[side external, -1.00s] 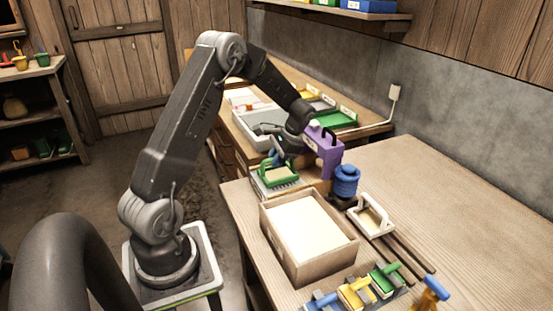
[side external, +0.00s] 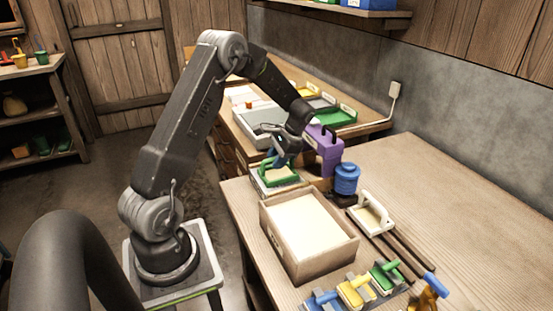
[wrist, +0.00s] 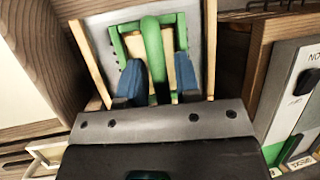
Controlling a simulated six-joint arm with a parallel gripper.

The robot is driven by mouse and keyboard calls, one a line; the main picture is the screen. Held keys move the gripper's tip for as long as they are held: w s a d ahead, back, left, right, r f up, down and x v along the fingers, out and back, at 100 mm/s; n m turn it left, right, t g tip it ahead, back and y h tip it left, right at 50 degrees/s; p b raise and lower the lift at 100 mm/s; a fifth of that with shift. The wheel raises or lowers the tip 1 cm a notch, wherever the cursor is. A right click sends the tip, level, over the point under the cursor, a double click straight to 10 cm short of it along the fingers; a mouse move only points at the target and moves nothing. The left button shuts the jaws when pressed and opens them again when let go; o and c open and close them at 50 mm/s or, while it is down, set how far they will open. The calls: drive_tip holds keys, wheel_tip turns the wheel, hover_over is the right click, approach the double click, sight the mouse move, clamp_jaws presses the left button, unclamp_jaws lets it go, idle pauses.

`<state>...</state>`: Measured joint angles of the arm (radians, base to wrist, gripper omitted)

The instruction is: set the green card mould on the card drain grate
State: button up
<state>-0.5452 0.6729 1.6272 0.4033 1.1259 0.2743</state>
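The green card mould (side external: 279,176) has a green frame and an upright green handle. It lies on the card drain grate (side external: 262,190), a pale, light-rimmed tray at the left edge of the bench. In the wrist view, the mould (wrist: 153,42) sits within the pale grate (wrist: 97,42). My gripper (side external: 282,160) is right over the mould. Its two blue fingers (wrist: 160,72) stand on either side of the green handle, with a visible gap on the right side, so it looks open. The mould's underside is hidden.
A wooden box with a pale filling (side external: 310,232) stands in front. A purple block (side external: 323,150) and a blue jar (side external: 346,178) stand close right of the grate. A white-framed mould (side external: 371,214) lies on dark rails.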

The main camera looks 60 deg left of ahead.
drive_tip(key=shift+o, duration=1.2)
drive_tip(key=shift+r, duration=0.1)
drive_tip(key=v, duration=1.4)
drive_tip(key=s+d+r+t, duration=0.2)
drive_tip(key=s+d+r, duration=0.15)
drive_tip(key=d, duration=0.35)
drive_tip(key=s+d+r+t, duration=0.3)
drive_tip(key=d+r, duration=0.2)
drive_tip(key=d, duration=0.2)
drive_tip(key=s+d+f+t+h, duration=0.1)
drive_tip(key=s+d+t, duration=0.4)
drive_tip(key=s+d, duration=0.6)
drive_tip(key=s+h, duration=0.1)
drive_tip(key=s, duration=0.2)
drive_tip(key=shift+d, duration=0.4)
